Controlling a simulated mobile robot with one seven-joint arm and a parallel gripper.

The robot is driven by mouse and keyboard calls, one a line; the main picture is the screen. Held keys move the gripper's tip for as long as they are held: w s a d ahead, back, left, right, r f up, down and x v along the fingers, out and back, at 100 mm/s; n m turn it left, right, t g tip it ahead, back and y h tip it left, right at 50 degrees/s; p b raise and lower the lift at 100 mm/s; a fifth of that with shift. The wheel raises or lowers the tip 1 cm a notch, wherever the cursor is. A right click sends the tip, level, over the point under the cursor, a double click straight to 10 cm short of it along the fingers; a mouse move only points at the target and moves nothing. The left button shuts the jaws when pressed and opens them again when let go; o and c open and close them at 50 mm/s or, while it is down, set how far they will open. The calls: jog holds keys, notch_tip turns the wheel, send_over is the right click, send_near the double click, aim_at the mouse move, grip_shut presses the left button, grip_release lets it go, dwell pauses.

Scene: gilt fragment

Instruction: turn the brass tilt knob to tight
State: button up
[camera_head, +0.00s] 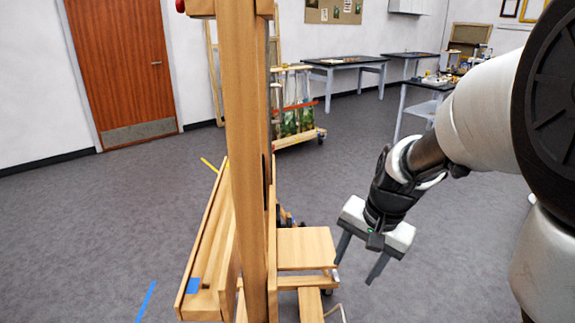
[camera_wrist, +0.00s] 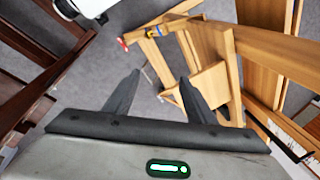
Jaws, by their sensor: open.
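The wooden easel (camera_head: 245,150) stands upright left of centre in the head view, with a long tray ledge (camera_head: 207,245) on its left and a flat wooden base piece (camera_head: 304,248) on its right. My gripper (camera_head: 354,270) is open and empty, right of the easel and pointing down, apart from it. In the wrist view, the open fingers of my gripper (camera_wrist: 160,76) have the easel's wooden frame (camera_wrist: 205,45) beyond them. I cannot clearly make out the brass tilt knob in either view. A small yellowish spot (camera_wrist: 155,32) shows on the frame, too small to identify.
More blue tape (camera_head: 146,300) lies on the grey floor. A wheeled rack (camera_head: 298,125) and a table (camera_head: 345,62) stand behind.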

jog(key=w+d+f+m+g+y+b, duration=0.15)
jog(key=f+m, duration=0.35)
jog(key=f, duration=1.2)
jog(key=w+d+f+m+g+y+b, duration=0.1)
jog(key=w+d+f+m+y, duration=0.3)
jog(key=f, duration=1.3)
jog(key=a+f, duration=0.2)
jog(key=f, duration=0.3)
jog(key=s+a+f+m+h+b, duration=0.1)
jog(key=a+f, duration=0.2)
jog(key=f, duration=0.2)
jog(key=a+f+h+b, duration=0.1)
jog(key=a+f, duration=0.1)
jog(key=f, duration=0.3)
jog(key=shift+s+a+f, duration=0.15)
jog(key=shift+s+f, duration=0.05)
jog(key=shift+s, duration=0.05)
jog(key=shift+b, duration=0.3)
jog(key=c, duration=1)
